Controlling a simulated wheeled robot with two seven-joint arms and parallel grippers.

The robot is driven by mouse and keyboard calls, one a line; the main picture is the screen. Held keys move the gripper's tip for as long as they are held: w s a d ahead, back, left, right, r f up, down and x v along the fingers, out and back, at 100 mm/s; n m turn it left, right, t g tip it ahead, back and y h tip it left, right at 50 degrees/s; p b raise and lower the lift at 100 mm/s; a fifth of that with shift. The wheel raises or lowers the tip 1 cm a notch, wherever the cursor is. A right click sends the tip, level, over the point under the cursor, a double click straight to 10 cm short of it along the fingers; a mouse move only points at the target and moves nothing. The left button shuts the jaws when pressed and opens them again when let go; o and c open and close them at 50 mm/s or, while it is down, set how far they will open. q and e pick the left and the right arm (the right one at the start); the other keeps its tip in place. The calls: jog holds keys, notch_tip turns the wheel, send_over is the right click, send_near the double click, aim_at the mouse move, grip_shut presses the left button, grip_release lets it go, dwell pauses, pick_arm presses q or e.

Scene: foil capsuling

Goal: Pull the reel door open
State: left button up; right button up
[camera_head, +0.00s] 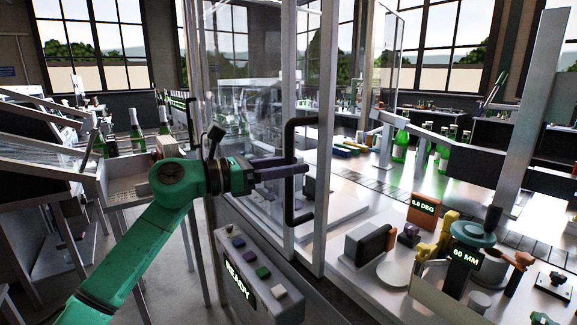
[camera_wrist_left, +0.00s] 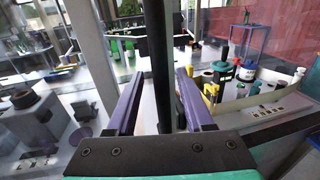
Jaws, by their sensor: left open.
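The reel door is a clear panel (camera_head: 255,115) in a grey metal frame, and it appears shut. Its black upright bar handle (camera_head: 290,140) stands out from the frame post. My left gripper (camera_head: 296,168) reaches in from the left with its purple fingers level with the middle of the handle. In the left wrist view the black handle bar (camera_wrist_left: 160,65) stands between the two open fingers (camera_wrist_left: 157,98), with a visible gap on both sides. The fingers are around the bar and not closed on it. My right gripper is not in view.
A control box (camera_head: 255,275) with coloured buttons and a READY sign is below my left gripper. A worktable (camera_head: 350,210) with dials, displays and green bottles (camera_head: 400,145) is on the right. A tray (camera_head: 125,178) with bottles is on the left.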

pick_arm(q)
jog(key=b+v, duration=0.5)
jog(key=v, duration=0.9)
jog(key=shift+a, duration=0.2)
